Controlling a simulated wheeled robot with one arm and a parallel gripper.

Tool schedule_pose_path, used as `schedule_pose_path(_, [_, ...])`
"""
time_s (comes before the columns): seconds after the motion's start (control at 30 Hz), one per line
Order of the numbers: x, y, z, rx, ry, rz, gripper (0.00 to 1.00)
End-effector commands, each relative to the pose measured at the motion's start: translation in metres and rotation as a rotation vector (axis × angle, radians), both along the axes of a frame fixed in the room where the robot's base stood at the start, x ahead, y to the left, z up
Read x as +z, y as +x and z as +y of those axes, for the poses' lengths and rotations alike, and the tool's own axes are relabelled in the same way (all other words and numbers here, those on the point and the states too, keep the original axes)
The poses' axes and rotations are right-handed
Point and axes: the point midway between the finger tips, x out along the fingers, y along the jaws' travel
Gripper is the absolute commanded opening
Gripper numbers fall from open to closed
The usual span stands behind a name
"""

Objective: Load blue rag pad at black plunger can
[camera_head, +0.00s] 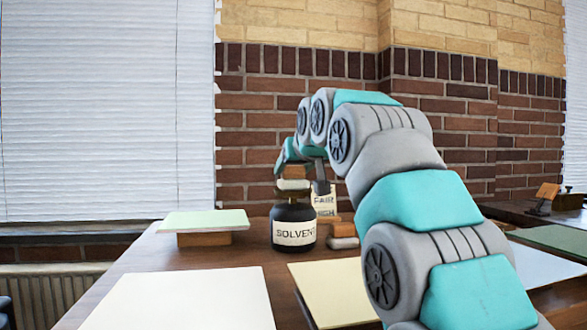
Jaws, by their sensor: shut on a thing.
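The black plunger can (292,229) stands upright on the wooden table, with a pale label reading SOLVENT and a brassy top. My gripper (306,179) is just above the can's top, at the end of my arched arm. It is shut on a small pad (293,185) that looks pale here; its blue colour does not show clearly. The pad is right over the brassy top; I cannot tell whether they touch. My wrist and arm partly hide the jaws.
A pale green sheet on a wooden block (204,221) is left of the can. A small sign (325,203) and greyish pads (343,236) are close on its right. A white sheet (180,300) and a cream sheet (330,291) lie in front. A brick wall stands behind.

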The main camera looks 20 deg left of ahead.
Motion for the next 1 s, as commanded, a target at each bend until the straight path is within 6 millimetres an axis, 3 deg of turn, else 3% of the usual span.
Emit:
schedule_pose_path(0.37, [0.002,0.000,0.000,0.000,-0.002,0.002,0.09])
schedule_pose_path(1.0, [0.049,0.000,0.000,-0.001,-0.001,0.001,0.09])
